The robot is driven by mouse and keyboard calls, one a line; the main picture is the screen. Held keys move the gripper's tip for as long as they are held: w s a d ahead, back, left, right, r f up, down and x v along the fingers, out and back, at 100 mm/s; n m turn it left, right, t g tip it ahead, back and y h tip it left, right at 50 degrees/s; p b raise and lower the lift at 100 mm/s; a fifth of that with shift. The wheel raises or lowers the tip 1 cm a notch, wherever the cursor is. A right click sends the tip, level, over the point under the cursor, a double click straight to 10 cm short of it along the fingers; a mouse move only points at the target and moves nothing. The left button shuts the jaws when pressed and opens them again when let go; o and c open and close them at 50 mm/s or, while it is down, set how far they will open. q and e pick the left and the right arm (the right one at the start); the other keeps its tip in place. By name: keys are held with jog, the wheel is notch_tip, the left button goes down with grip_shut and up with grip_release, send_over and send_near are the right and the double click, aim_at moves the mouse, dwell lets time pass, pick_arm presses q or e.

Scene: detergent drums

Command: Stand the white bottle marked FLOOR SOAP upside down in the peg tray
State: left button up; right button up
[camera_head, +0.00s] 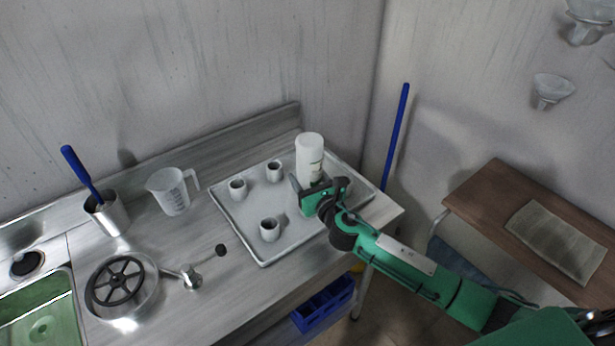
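The white bottle (309,148) stands vertical at the back right of the peg tray (254,213), with its broad, plain end up. Part of a label shows low on its side, too small to read. Its lower end is hidden behind my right gripper (319,184). The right gripper's dark fingers are spread wider than the bottle, one on each side of it, and it looks open. I cannot tell whether a finger touches the bottle. The tray has several short hollow white pegs, with 3 in view standing empty. My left gripper is not in view.
A measuring jug (171,192), a metal cup (107,216) with a blue-handled tool, and a round metal part with a black handwheel (117,281) stand left of the tray. A green sink (40,322) is at far left. A blue crate (324,304) sits below the counter.

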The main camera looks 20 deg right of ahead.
jog(key=shift+f+b, duration=1.05)
jog(key=shift+f, duration=0.4)
jog(key=shift+r, duration=0.1)
jog(key=o, duration=1.1)
jog(key=shift+c, duration=0.2)
jog(key=s+d+b, duration=0.2)
jog(key=s, duration=1.1)
jog(key=shift+s+d, duration=0.2)
jog(key=shift+s, duration=0.1)
